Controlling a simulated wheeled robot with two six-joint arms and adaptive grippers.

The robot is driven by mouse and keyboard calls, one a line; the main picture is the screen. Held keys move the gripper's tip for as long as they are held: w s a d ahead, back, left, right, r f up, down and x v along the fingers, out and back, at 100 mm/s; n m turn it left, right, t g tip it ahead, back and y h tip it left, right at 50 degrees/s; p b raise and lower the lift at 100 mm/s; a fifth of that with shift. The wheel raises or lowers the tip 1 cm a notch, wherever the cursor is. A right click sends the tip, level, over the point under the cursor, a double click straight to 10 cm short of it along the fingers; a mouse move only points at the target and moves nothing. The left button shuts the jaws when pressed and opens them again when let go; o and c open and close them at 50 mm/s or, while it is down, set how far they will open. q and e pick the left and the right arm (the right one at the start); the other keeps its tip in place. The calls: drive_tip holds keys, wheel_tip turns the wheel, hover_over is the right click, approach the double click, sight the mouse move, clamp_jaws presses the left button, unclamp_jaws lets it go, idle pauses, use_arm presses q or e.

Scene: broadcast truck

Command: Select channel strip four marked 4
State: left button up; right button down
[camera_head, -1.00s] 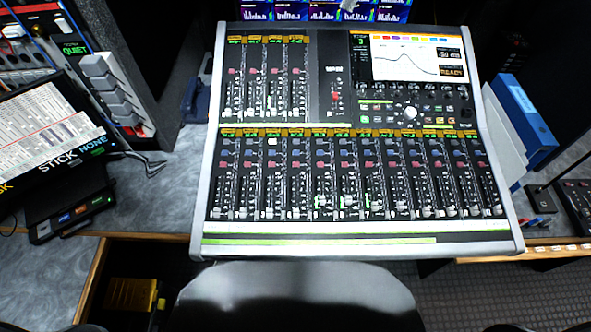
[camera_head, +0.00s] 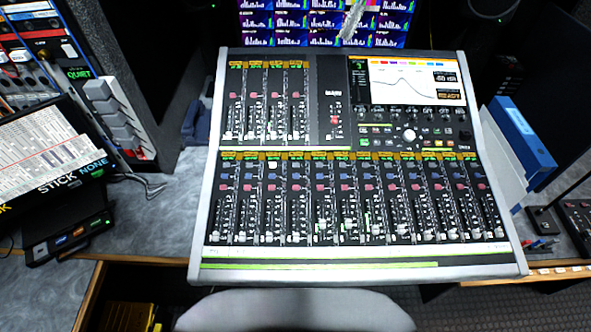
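The mixing console (camera_head: 207,215) stands on the desk in the middle of the camera_head view. Its lower bank holds a row of channel strips with faders. Counting from the left, the fourth strip (camera_head: 296,195) is in the left half of this row; its number is too small to read for sure. A pale lit button (camera_head: 272,165) shows on the third strip; the matching button on the fourth looks dark. A small display (camera_head: 358,66) left of the console screen (camera_head: 405,82) seems to show a green 3. Neither of my grippers is in view.
A grey rounded chair back (camera_head: 295,310) stands at the console's front edge. A tilted paper-covered panel (camera_head: 55,150) and a rack of grey levers (camera_head: 115,110) are at left. Blue binders (camera_head: 525,145) and a desk microphone (camera_head: 545,220) are at right. Monitors (camera_head: 320,22) stand behind.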

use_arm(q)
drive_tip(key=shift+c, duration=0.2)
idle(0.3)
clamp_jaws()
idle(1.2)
